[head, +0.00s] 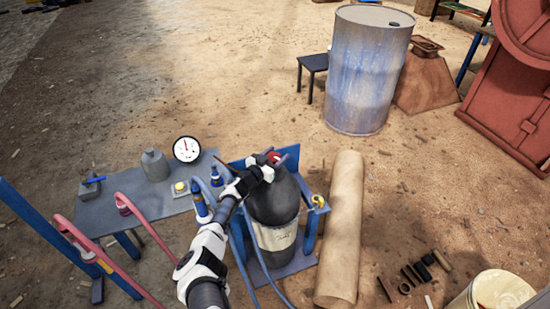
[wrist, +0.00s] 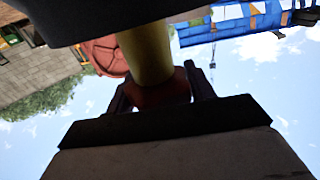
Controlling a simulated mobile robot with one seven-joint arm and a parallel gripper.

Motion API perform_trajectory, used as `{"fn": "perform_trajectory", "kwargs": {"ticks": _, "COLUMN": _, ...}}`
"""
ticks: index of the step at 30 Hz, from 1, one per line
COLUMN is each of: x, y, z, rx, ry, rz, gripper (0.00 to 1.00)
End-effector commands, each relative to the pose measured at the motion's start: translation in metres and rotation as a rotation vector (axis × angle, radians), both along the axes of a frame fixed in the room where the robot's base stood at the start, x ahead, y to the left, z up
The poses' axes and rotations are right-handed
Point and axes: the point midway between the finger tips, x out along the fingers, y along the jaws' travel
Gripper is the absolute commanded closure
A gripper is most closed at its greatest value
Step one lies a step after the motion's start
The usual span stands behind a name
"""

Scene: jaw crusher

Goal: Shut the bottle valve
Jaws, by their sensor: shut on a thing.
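The dark gas bottle (head: 272,203) stands upright in a blue stand, with a pale label on its front. Its red valve handwheel (head: 273,155) shows at the top, partly covered by my gripper (head: 266,163). In the wrist view my gripper (wrist: 160,88) has one finger on each side of the dark red handwheel (wrist: 162,95) and is shut on it. A brass-coloured valve stem (wrist: 147,55) runs into the handwheel. The far side of the handwheel and its turn position are hidden.
A grey bench (head: 133,200) at left carries a white dial gauge (head: 187,149) and a grey flask (head: 155,165). Blue hoses run beside the bottle. A tan roll (head: 343,230) lies close at right. A blue-grey drum (head: 366,75) stands behind; open dirt floor lies between.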

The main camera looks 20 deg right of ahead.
Motion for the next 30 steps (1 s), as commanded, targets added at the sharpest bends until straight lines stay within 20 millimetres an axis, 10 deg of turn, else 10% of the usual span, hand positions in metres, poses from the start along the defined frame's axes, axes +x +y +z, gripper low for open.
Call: {"fn": "perform_trajectory", "kwargs": {"ticks": 30, "x": -0.0065, "y": -0.0029, "z": -0.0022, "rx": -0.001, "ry": -0.002, "rz": -0.506, "gripper": 0.69}}
